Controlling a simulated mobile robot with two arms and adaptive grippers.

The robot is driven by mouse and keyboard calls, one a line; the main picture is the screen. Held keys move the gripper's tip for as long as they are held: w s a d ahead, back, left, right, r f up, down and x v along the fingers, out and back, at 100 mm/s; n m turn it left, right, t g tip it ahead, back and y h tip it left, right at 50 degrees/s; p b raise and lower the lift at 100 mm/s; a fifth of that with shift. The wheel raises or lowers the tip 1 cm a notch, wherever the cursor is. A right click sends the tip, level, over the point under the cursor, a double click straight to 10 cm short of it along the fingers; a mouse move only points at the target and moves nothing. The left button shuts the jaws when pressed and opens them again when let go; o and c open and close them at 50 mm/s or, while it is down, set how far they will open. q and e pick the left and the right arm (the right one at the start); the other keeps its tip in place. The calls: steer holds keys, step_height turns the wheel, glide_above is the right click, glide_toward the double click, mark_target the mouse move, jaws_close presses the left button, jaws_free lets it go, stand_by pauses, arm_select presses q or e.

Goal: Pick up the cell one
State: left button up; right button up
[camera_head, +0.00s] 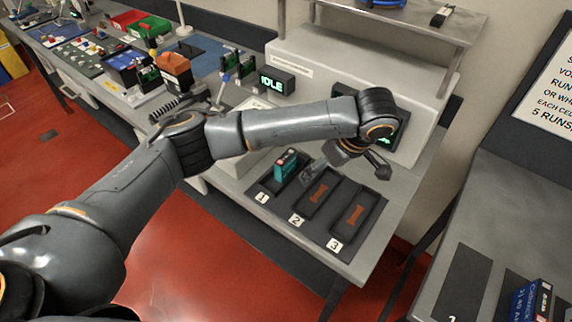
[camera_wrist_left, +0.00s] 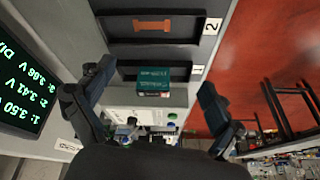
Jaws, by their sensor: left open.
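Cell one is a teal block (camera_head: 287,166) standing in slot 1 of the dark three-slot tray (camera_head: 318,231). In the left wrist view the teal cell (camera_wrist_left: 166,78) shows between the two fingers, beyond their tips and apart from both. My left gripper (camera_head: 347,163) is open and empty, above the tray's far side and to the right of the cell in the head view. It also shows in the left wrist view (camera_wrist_left: 155,80). Slots 2 and 3 hold only orange-brown marks. My right gripper is not in view.
A white raised housing (camera_head: 315,75) and its green-lit display (camera_wrist_left: 22,75) stand close behind the tray. An IDLE display (camera_head: 277,83) and an orange-topped device (camera_head: 175,72) stand farther left. A separate grey table with a blue box (camera_head: 530,302) is at right.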

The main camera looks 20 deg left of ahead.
mark_target(286, 156)
arm_select(q)
steer(key=w+a+r+n+y, duration=0.2)
steer(key=w+a+r+n, duration=0.1)
steer(key=a+r, duration=0.15)
steer(key=x, duration=0.7)
steer(key=shift+w+a+f, duration=0.15)
steer(key=shift+w+f, duration=0.1)
steer(key=x, duration=0.1)
steer(key=p+x, duration=0.1)
steer(key=x, duration=0.1)
steer(key=p+x, duration=0.1)
steer(key=x, duration=0.1)
steer(key=shift+w+a+r, duration=0.15)
steer(key=shift+w+r, duration=0.05)
steer(key=shift+w, duration=0.05)
steer(key=shift+a+f, duration=0.1)
steer(key=shift+f, duration=0.15)
steer(key=c, duration=1.3)
steer(key=shift+r, duration=0.1)
steer(key=shift+c, duration=0.9)
steer(key=shift+w, duration=0.1)
